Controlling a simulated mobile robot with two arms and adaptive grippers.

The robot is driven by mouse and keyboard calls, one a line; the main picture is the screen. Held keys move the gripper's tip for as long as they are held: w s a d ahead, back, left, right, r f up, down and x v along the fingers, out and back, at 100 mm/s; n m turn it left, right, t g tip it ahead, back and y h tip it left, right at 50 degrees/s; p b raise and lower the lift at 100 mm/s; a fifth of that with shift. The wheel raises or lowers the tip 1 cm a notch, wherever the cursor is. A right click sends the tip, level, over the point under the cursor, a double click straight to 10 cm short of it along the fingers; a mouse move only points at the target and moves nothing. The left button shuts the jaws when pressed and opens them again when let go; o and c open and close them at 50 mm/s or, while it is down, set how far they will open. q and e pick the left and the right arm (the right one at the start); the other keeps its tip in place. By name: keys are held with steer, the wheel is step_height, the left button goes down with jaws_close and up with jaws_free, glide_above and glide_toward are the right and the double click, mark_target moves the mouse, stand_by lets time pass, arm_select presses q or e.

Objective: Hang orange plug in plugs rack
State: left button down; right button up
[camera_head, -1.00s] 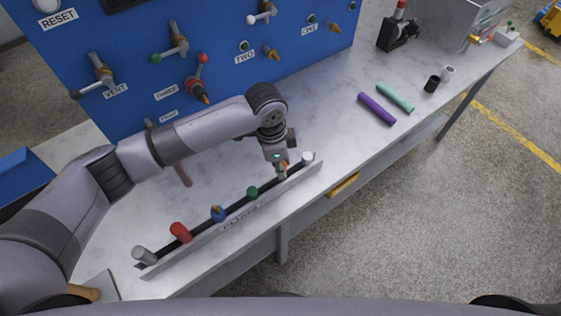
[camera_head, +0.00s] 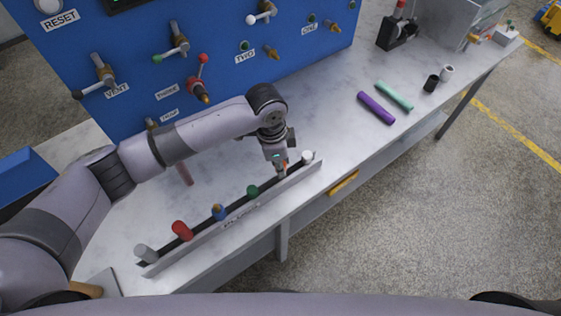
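The plugs rack (camera_head: 238,222) is a long, low rail along the front edge of the workbench. It holds grey (camera_head: 145,254), red (camera_head: 182,231), blue (camera_head: 219,212), green (camera_head: 253,191) and white (camera_head: 307,157) plugs. My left gripper (camera_head: 282,168) points down at the rack between the green and white plugs. A small bit of the orange plug (camera_head: 285,166) shows at its fingertips; the fingers hide most of it. Whether the fingers grip it or only surround it is too small to tell. My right gripper is not in view.
A blue panel (camera_head: 225,60) with labelled valves and hose ports stands behind the bench. A purple tube (camera_head: 376,108), a teal tube (camera_head: 394,96) and black (camera_head: 431,84) and white (camera_head: 447,72) cups are at the right.

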arm_select(q)
steer(key=shift+p, duration=0.4)
stand_by(1.0)
steer(key=shift+p, duration=0.45)
steer(key=shift+f+b, duration=0.7)
steer(key=shift+f, duration=1.1)
steer(key=c, duration=1.3)
jaws_free()
steer(key=shift+r, duration=0.1)
